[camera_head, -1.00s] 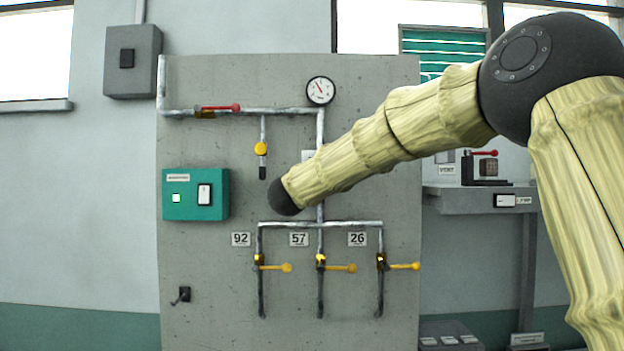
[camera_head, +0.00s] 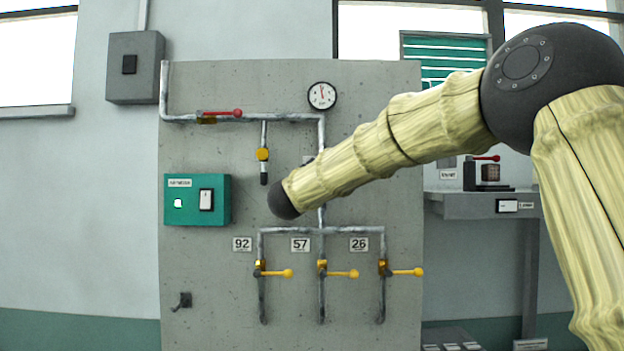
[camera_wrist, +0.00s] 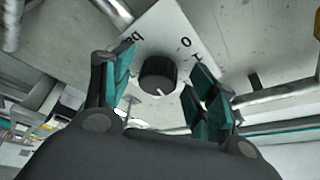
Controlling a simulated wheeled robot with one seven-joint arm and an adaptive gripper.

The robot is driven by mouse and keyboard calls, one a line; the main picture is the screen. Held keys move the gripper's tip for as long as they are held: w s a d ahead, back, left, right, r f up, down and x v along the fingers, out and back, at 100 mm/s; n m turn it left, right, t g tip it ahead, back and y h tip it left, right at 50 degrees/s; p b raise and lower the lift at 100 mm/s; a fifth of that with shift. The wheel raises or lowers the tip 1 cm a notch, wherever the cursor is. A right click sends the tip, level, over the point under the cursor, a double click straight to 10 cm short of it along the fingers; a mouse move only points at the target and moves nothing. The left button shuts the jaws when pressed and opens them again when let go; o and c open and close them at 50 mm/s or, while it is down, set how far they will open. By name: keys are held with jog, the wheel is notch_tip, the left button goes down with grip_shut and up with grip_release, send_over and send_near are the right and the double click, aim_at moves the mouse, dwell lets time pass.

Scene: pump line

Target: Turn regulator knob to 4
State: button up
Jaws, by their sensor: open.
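In the wrist view a dark round regulator knob (camera_wrist: 157,74) stands on a white scale plate (camera_wrist: 160,30). The marks 0 and 1 show to its right, with lettering at its upper left. A pale pointer line on the knob's rim faces the lower part of the picture. The figure 4 cannot be made out. My gripper (camera_wrist: 162,78) is open, with one teal-padded finger on each side of the knob. Contact cannot be told. In the head view my arm hides the knob and gripper. A round pressure gauge (camera_head: 321,96) is above, its red needle near upright.
Pipes run over the grey panel (camera_head: 200,270). A red-handled valve (camera_head: 222,114), a teal switch box (camera_head: 183,205) and several yellow-handled valves (camera_head: 340,274) are mounted around my arm. A shelf (camera_head: 470,205) stands at the right.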

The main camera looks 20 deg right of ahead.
jog(key=v, duration=1.2)
dwell(0.3)
